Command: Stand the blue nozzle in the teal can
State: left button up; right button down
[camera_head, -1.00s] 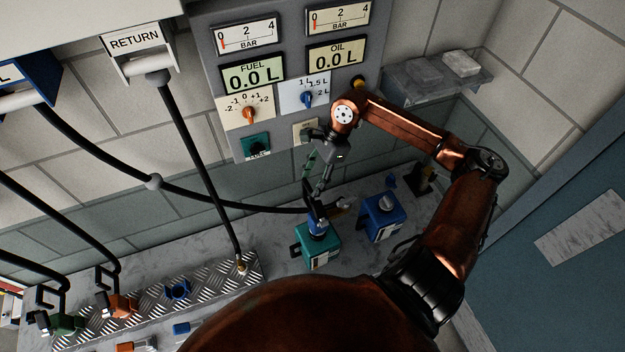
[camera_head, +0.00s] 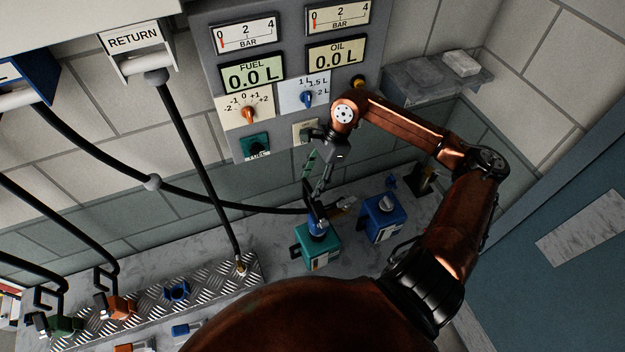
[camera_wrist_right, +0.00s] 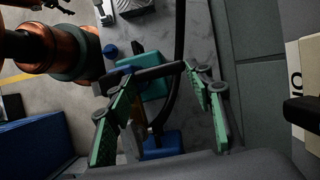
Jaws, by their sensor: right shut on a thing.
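The teal can (camera_head: 318,252) stands on the counter below the gauge panel. The blue nozzle (camera_head: 318,227) is upright at the can's top, its blue body over the opening. Its spout is hidden, so I cannot tell how deep it sits. My right gripper (camera_head: 318,190) is above the can, shut on the nozzle's dark handle. In the right wrist view its green-padded fingers (camera_wrist_right: 162,112) are on either side of the dark handle, with the teal can (camera_wrist_right: 153,86) beyond.
A blue can (camera_head: 383,218) stands just right of the teal can. A black hose (camera_head: 235,203) runs from the left to the nozzle. The RETURN hose (camera_head: 200,165) hangs to a ribbed metal tray (camera_head: 215,285) with other nozzles. A gauge panel (camera_head: 285,110) is behind.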

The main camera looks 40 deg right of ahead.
jog(key=shift+f+b, duration=1.15)
jog(key=shift+f, duration=0.1)
jog(key=c, duration=0.9)
grip_release()
jog(key=shift+f, duration=0.1)
jog(key=v, duration=1.2)
